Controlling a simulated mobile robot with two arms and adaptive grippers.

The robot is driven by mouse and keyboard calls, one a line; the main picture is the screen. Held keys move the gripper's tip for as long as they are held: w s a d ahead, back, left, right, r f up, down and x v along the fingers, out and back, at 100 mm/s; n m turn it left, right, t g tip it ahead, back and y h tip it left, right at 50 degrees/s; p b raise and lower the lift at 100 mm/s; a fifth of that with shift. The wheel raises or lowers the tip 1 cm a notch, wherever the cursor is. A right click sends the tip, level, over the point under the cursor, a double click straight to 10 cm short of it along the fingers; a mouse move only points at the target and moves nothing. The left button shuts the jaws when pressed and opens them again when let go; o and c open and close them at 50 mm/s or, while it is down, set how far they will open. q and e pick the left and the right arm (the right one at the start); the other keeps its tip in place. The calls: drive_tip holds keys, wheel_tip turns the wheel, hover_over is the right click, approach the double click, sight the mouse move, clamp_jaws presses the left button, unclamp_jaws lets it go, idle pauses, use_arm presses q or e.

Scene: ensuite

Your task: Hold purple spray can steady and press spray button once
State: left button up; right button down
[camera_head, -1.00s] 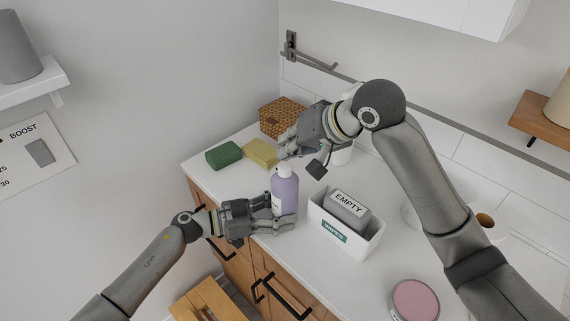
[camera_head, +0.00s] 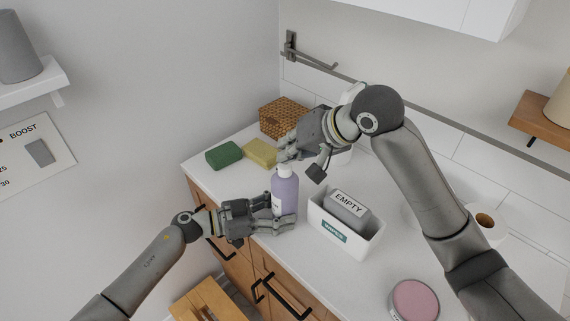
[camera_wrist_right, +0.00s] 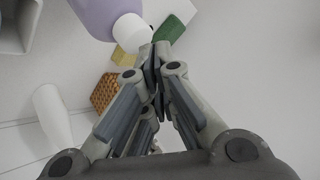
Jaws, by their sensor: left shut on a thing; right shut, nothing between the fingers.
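The purple spray can (camera_head: 286,193) stands upright on the white counter, with a white top (camera_head: 284,171). My left gripper (camera_head: 284,218) is shut around its lower body from the left. My right gripper (camera_head: 284,159) is shut and empty, with its fingertips just above and beside the can's top. In the right wrist view the shut fingertips (camera_wrist_right: 155,62) are close to the white top (camera_wrist_right: 130,32) of the purple can (camera_wrist_right: 95,14). I cannot tell whether they touch it.
A white bin (camera_head: 340,243) holding a grey block marked EMPTY stands right of the can. Green (camera_head: 223,155) and yellow (camera_head: 260,152) sponges and a wicker box (camera_head: 283,116) are behind. A pink-lidded tin (camera_head: 415,300) and a paper roll (camera_head: 487,226) stand at the right.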

drive_tip(key=shift+f, duration=0.45)
idle(0.5)
drive_tip(key=shift+r, duration=0.85)
drive_tip(key=shift+r, duration=2.55)
use_arm(q)
drive_tip(key=o, duration=0.9)
